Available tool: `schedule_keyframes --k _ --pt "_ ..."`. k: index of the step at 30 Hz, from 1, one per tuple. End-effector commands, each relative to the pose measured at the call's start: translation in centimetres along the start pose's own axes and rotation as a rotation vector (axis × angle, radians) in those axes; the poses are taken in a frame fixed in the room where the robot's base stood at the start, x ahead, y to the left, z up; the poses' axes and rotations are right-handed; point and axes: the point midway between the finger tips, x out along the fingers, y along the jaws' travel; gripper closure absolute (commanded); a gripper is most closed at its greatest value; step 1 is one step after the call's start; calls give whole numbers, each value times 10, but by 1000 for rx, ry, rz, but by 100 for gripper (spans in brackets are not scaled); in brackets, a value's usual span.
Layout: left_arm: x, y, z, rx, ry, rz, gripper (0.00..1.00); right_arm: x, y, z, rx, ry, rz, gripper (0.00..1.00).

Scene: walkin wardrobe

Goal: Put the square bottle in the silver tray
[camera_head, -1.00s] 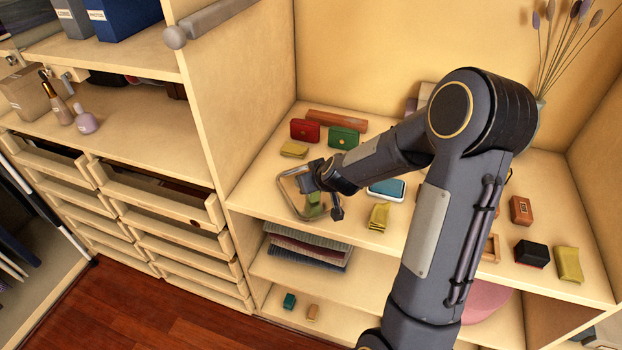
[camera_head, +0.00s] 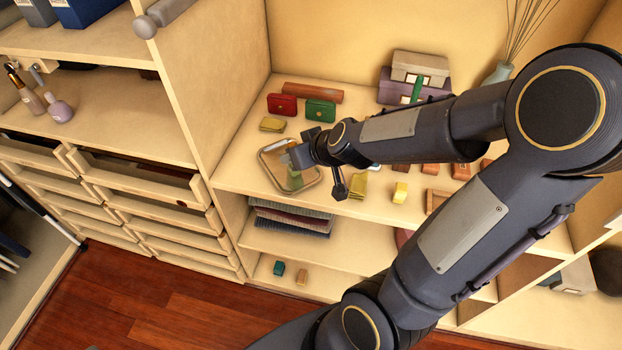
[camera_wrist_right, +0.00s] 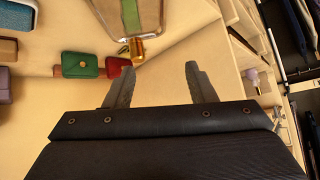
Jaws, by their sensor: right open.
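The silver tray (camera_head: 268,150) lies on the upper shelf at the middle, with a thin raised rim. The square bottle, green with a gold cap, lies on its side in the tray (camera_head: 295,181). In the right wrist view the bottle (camera_wrist_right: 130,17) and the tray (camera_wrist_right: 98,18) show at the top edge, partly cut off. The cap (camera_wrist_right: 136,49) reaches past the tray's near rim. My right gripper (camera_wrist_right: 161,82) is open and empty, its fingertips apart from the bottle; in the head view it (camera_head: 300,155) is over the tray's right part and hides some of it. My left gripper is not in view.
A red case (camera_head: 282,104), a green case (camera_head: 320,111) and a yellow item (camera_head: 272,125) sit behind the tray. Stacked boxes (camera_head: 415,75) and a vase (camera_head: 497,73) stand farther back. A vertical panel (camera_head: 215,95) bounds the shelf at left. My arm covers much of the right side.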

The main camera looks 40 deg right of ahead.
Motion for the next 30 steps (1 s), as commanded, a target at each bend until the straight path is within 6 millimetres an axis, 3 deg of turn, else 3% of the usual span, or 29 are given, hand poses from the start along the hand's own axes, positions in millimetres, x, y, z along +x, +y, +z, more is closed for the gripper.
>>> schedule_keyframes --k 2,6,12,17,24,30 --pt "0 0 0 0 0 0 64 -33 -27 1 39 -3 -101 50" --pt "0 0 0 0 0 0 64 -94 -68 29 94 -98 -236 50" --pt "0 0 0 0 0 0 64 -149 -85 84 145 -253 -237 50" --pt "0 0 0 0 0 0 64 -163 -84 104 168 -308 -206 50" --pt "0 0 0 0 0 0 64 -163 -84 106 171 -313 -205 50" --pt "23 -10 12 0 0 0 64 -144 -81 124 171 -313 -205 50"
